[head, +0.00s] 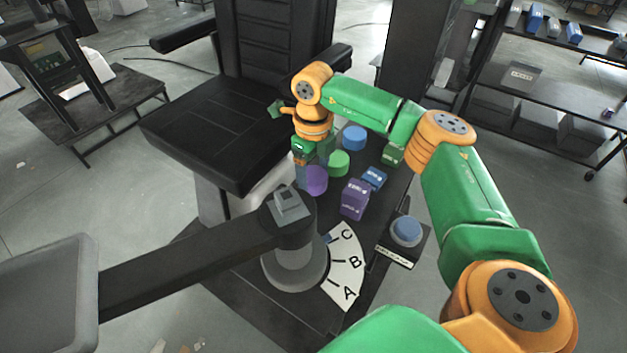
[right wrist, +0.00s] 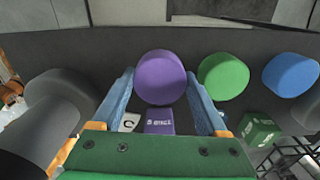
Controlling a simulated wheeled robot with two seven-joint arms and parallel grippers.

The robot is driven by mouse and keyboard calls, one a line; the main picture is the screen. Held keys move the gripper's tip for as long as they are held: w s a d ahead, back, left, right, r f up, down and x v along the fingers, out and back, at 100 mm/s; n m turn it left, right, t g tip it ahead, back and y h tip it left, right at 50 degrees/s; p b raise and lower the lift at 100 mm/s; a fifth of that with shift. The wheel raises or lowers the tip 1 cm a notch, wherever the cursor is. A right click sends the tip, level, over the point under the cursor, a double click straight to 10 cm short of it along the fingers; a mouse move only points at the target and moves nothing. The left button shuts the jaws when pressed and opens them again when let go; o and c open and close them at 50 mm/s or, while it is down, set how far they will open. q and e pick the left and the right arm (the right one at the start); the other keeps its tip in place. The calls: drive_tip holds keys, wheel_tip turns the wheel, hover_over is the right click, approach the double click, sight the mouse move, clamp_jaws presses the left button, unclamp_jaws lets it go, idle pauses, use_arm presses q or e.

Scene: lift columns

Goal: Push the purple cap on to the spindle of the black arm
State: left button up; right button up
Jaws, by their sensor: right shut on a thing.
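The purple cap (head: 316,181) is a round, short cylinder, also large between the fingers in the right wrist view (right wrist: 160,78). My right gripper (head: 314,165) is shut on it from the far side, one blue finger on either side (right wrist: 160,84). I cannot tell whether the cap touches the dark surface. The black arm (head: 190,262) runs left from a round hub on a grey post. A grey, square spindle (head: 288,204) stands up from the hub, bare on top, just left of and nearer than the cap. My left gripper is out of view.
Green cap (head: 339,163) and blue cap (head: 354,137) stand behind the purple one. Purple box (head: 354,198), blue box (head: 374,178) and green box (head: 392,155) lie to the right. A lettered dial (head: 346,262) and blue button (head: 406,230) are nearer. A black chair (head: 215,130) stands left.

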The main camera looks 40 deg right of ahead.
sight(313, 175)
wheel_tip(313, 175, up, 7)
drive_tip(key=shift+f+b, duration=0.1)
drive_tip(key=shift+b, duration=0.25)
wheel_tip(313, 175, up, 4)
drive_tip(key=shift+f+p, duration=0.2)
drive_tip(key=shift+p, duration=0.95)
